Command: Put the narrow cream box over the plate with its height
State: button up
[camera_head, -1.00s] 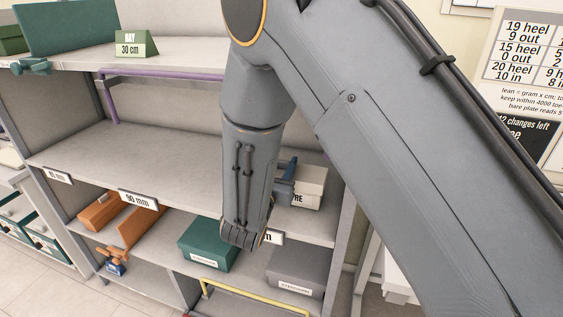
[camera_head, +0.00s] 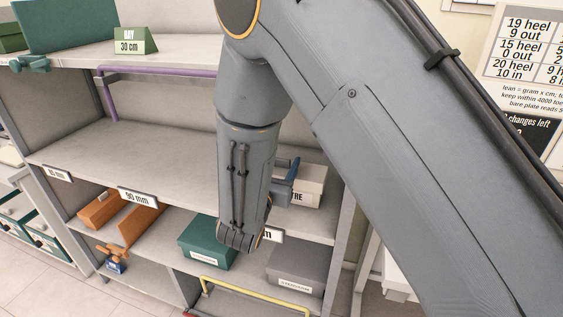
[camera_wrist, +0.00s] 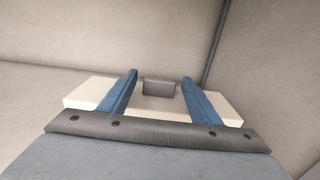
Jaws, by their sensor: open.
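A cream box (camera_head: 307,187) sits on the middle shelf at the right, partly hidden behind my arm; its front shows the end of some dark lettering. In the wrist view the cream box (camera_wrist: 84,93) lies wide across the picture, with a dark grey tab (camera_wrist: 158,87) at its middle. My gripper (camera_wrist: 158,76) is open, its two blue fingers reaching over the box on either side of the tab. I cannot tell if they touch it. Height plates on that shelf's edge include "90 mm" (camera_head: 138,197), one at far left (camera_head: 57,174), and one mostly hidden (camera_head: 273,234).
The shelf (camera_head: 130,157) left of my arm is bare. Below are orange boxes (camera_head: 139,224), a green box (camera_head: 207,243) and a grey box (camera_head: 296,268). A yellow rail (camera_head: 250,297) is lower down; a purple rail (camera_head: 165,71) hangs under the upper shelf.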

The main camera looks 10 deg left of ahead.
jog(key=s+b, duration=0.2)
jog(key=s, duration=0.8)
jog(key=shift+s+a, duration=0.35)
jog(key=shift+a, duration=0.05)
jog(key=shift+s, duration=0.1)
